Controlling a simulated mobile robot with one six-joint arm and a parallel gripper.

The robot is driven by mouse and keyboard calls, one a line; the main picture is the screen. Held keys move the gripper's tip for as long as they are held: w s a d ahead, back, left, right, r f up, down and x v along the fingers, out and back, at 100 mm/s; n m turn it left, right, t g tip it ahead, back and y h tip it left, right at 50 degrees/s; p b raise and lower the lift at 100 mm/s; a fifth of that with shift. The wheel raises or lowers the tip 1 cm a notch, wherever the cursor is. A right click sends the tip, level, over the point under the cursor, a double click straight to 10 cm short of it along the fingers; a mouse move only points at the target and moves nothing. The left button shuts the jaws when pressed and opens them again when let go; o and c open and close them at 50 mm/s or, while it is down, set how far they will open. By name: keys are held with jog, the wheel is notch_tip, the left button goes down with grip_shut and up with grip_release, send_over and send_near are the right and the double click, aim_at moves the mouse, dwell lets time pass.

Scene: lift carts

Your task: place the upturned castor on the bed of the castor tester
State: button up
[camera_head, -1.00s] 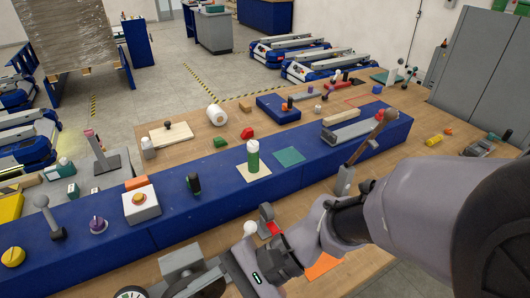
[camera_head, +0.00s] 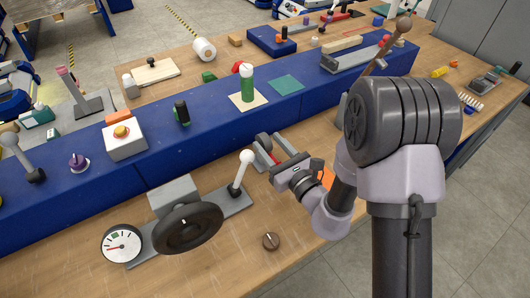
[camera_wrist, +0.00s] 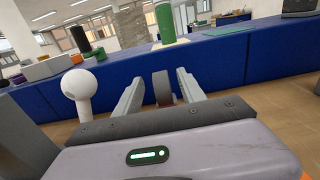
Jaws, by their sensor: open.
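The upturned castor (camera_head: 264,142) stands on the wooden table in front of the blue step, with its dark wheel on top and red showing low beside it. My gripper (camera_head: 271,150) is open, with its fingers extending towards the blue step on either side of the castor. In the wrist view the castor wheel (camera_wrist: 161,87) shows between the two separated fingertips, with gaps on both sides. Whether the wheel lies fully between the pads I cannot tell. I cannot make out for certain which fixture is the castor tester, or its bed.
A grey fixture with a black handwheel (camera_head: 188,228), a dial gauge (camera_head: 122,244) and a white-knobbed lever (camera_head: 241,172) stands left of my gripper. A brown knob (camera_head: 271,241) is on the table. The blue step (camera_head: 215,128) runs behind, carrying a green cylinder (camera_head: 247,84). An orange patch (camera_head: 327,178) lies partly behind my arm.

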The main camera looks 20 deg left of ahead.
aim_at(261, 134)
jog(key=b+x, duration=0.1)
jog(key=x, duration=0.5)
jog(key=shift+w+a, duration=0.15)
jog(key=shift+w, duration=0.05)
grip_shut()
dwell(1.0)
